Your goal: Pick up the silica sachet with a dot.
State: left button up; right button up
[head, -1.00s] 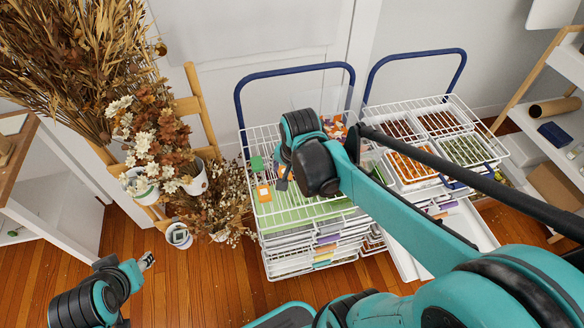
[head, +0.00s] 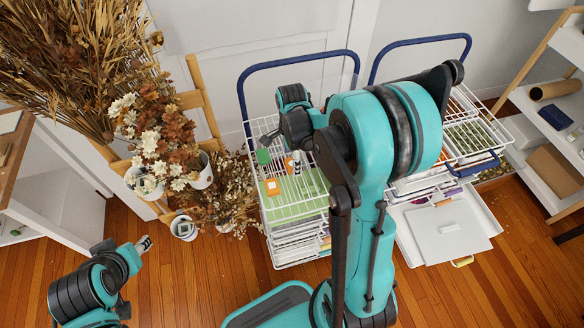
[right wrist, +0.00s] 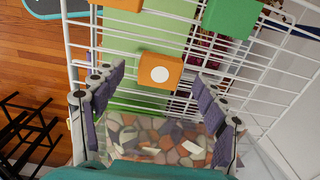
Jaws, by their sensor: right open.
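The orange sachet with a white dot (right wrist: 160,70) lies on the white wire rack (right wrist: 70,40) above a green sheet in the right wrist view. In the head view an orange sachet (head: 289,166) shows beside my right gripper (head: 299,161), partly hidden. In the right wrist view my right gripper (right wrist: 158,77) is open, its fingers to either side of the dotted sachet and nothing held. A green sachet (right wrist: 232,17) and another orange one (right wrist: 118,3) lie close by. My left gripper (head: 144,243) is far left over the floor; its opening is too small to judge.
A multicoloured mosaic-like piece (right wrist: 160,138) is close below the fingers in the right wrist view. The rack is on a cart with a blue handle (head: 240,95). Dried flowers (head: 155,135) stand left. A second cart (head: 480,120) is right, partly behind my arm.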

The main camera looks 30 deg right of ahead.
jog(key=shift+f, duration=0.7)
jog(key=shift+r, duration=0.1)
jog(key=shift+c, duration=0.9)
jog(key=c, duration=0.9)
jog(key=shift+o, duration=0.2)
jog(key=shift+r, duration=0.1)
